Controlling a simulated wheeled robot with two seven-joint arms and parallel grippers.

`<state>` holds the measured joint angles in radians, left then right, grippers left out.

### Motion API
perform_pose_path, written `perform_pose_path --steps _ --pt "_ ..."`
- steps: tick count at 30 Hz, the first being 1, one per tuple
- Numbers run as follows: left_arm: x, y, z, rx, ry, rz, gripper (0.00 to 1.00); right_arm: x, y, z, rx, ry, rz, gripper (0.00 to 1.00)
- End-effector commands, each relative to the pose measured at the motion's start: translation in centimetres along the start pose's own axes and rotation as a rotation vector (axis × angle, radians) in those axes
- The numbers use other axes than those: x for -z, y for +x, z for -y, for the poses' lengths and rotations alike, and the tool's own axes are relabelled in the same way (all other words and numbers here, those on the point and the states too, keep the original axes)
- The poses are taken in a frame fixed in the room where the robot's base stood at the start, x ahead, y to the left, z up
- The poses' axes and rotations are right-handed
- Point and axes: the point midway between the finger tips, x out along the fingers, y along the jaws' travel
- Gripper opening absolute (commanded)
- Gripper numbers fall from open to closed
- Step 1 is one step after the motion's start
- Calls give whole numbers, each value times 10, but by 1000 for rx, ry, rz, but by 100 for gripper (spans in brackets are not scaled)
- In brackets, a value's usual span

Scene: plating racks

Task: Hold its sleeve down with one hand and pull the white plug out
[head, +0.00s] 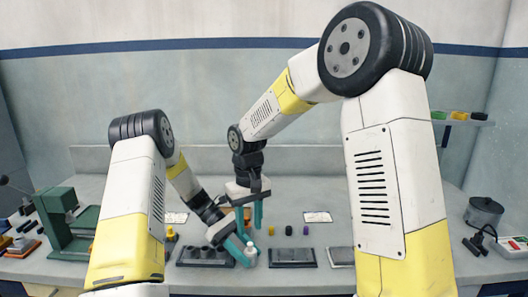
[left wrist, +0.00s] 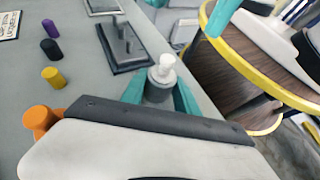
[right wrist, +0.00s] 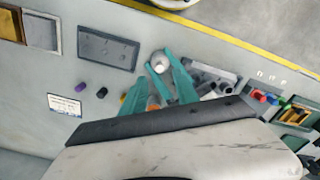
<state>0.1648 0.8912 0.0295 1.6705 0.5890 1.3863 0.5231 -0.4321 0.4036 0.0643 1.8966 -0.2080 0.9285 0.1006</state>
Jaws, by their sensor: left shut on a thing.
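The white plug (left wrist: 166,66) stands upright in a grey sleeve (left wrist: 158,90) in the left wrist view. It also shows near the front edge of the table in the head view (head: 250,248) and from above in the right wrist view (right wrist: 160,62). My left gripper (head: 241,252) is shut on the sleeve, its teal fingers on either side of it below the plug's head. My right gripper (head: 258,218) is open and empty, fingers down, above and behind the plug, not touching it. How deep the plug sits is hidden.
A dark tray with pegs (head: 205,258) stands left of the sleeve, another dark tray (head: 293,258) right of it. Yellow (head: 271,230), black (head: 288,230) and purple (head: 306,230) cylinders stand behind. A green press (head: 65,220) is at left, a power strip (head: 512,246) at right.

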Motion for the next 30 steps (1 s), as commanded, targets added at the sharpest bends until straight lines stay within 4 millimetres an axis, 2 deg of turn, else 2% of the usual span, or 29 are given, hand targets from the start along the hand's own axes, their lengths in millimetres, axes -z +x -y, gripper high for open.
perform_pose_path --steps 14,16,25,27,30 --pt "0 0 0 0 0 0 0 0 0 0 0 0 0 36" --pt "0 0 0 0 0 0 0 0 -1 0 0 5 -1 25" --pt "0 0 0 0 0 0 0 1 -45 0 -1 278 -3 24" --pt "0 0 0 0 0 0 0 0 -49 0 0 318 -1 24" --pt "0 0 0 0 0 0 0 -1 -44 0 -1 338 3 24"
